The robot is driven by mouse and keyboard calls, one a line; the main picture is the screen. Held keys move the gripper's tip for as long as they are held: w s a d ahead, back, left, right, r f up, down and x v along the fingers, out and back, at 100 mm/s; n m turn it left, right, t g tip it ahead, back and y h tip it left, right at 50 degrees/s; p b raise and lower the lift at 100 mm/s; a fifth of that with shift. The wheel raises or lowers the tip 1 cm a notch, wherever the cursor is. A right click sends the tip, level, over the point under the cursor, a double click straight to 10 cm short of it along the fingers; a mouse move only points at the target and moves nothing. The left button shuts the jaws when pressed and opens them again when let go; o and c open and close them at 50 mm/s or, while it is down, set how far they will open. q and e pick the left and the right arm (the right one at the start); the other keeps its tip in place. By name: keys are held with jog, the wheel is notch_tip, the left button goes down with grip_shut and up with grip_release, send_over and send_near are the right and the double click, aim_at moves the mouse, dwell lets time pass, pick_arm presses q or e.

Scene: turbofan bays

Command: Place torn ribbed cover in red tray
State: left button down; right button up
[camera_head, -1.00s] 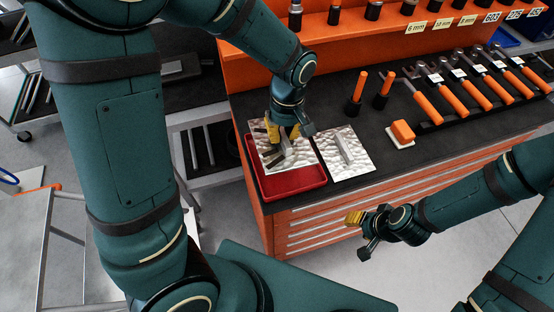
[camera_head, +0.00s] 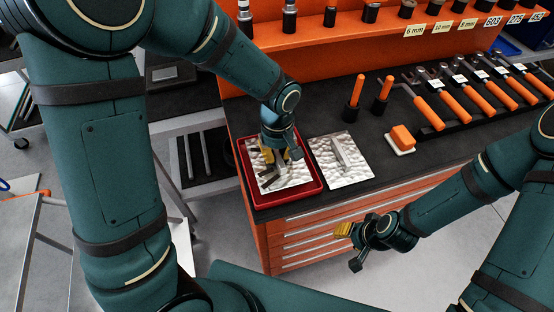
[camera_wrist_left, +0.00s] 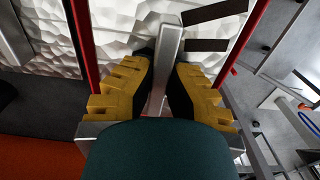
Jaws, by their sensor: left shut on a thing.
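The torn ribbed cover (camera_head: 279,181) is a pale, dimpled square plate with a raised rib and dark slits. My left gripper (camera_head: 280,156) has its yellow fingers shut on the rib, which also shows between the fingers in the left wrist view (camera_wrist_left: 166,60). The cover is within the outline of the red tray (camera_head: 291,199), whose rim shows around it. I cannot tell whether the cover touches the tray floor. In the left wrist view, the tray's red walls (camera_wrist_left: 84,45) run on both sides of the cover. My right gripper (camera_head: 344,230) hangs in front of the drawers, away from the bench top.
A second dimpled plate (camera_head: 355,174) with a rib lies just right of the tray. An orange block (camera_head: 402,136) on a white pad, upright orange-handled tools (camera_head: 356,92) and a tool rack (camera_head: 480,88) stand farther right. An orange socket shelf (camera_head: 330,36) runs behind.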

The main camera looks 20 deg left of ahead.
aim_at(277, 160)
pick_arm(q)
jog(key=shift+f, duration=1.5)
jog(key=shift+f+b, duration=0.15)
jog(key=shift+b, duration=0.25)
jog(key=c, duration=1.1)
grip_release()
jog(key=shift+c, duration=0.2)
jog(key=shift+r+p, duration=0.35)
notch_tip(277, 160, up, 12)
jog(key=shift+f+p, duration=0.15)
jog(key=shift+p, duration=0.75)
